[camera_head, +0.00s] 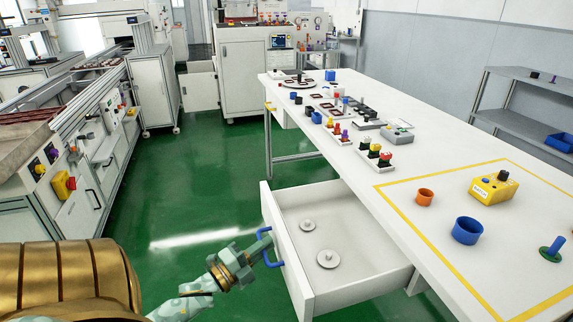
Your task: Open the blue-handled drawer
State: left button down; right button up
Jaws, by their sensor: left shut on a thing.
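The white drawer (342,280) under the white table is pulled out towards me. Two small pale round pieces with knobs lie on its floor, one (307,225) behind the other (327,259). The blue handle (269,255) is on the drawer's front panel, facing left. My left gripper (265,244) reaches in from the lower left and is shut on the blue handle. The fingers hide part of the handle. My right gripper is not in view.
The tabletop (365,198) carries an orange ring (424,197), a blue ring (467,230), a yellow control box (493,187) and several small parts. A conveyor bench (95,140) stands at left. Green floor (200,190) between them is clear.

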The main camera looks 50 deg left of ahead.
pick_arm(q)
jog(key=shift+s+a+f, duration=0.1)
jog(key=shift+s+a, duration=0.15)
jog(key=shift+s, duration=0.4)
jog(key=shift+s+a+r, duration=0.1)
jog(key=shift+s+a, duration=0.15)
jog(key=shift+s, duration=0.45)
jog(key=shift+s+a+f, duration=0.1)
jog(key=shift+s+a, duration=0.15)
jog(key=shift+s, duration=0.4)
jog(key=c, duration=1.8)
grip_release()
jog(key=shift+o, duration=0.2)
jog(key=s+f+p, duration=0.1)
jog(key=s+f, duration=0.1)
jog(key=s, duration=1.4)
jog(key=shift+f+p, duration=0.35)
